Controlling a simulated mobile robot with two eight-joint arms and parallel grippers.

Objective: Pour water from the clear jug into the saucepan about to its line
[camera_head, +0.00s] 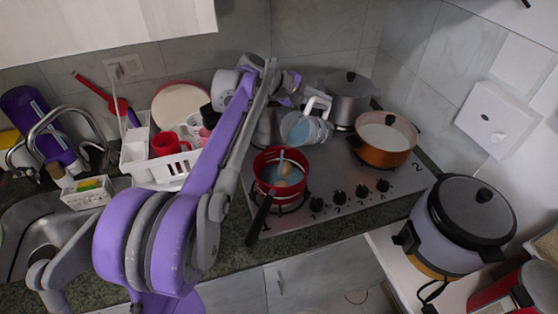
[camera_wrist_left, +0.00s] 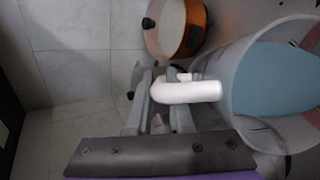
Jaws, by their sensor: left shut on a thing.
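The clear jug (camera_head: 305,129) with a white handle is held tilted above the red saucepan (camera_head: 266,160) on the stove. A thin blue stream runs from the jug down into the saucepan, and some blue water shows inside the pan. Its fill line cannot be made out. My left gripper (camera_head: 298,92) is shut on the jug's handle; my arm hides part of the area. In the left wrist view the gripper (camera_wrist_left: 160,100) grips the white handle (camera_wrist_left: 187,92), with blue water inside the jug (camera_wrist_left: 240,62). My right gripper is not in view.
An orange pot (camera_head: 384,157) stands right of the jug, and a grey lidded pot (camera_head: 349,88) behind it. A white dish rack (camera_head: 137,158) with a red mug (camera_head: 167,144) is at left. A rice cooker (camera_head: 450,240) stands at right.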

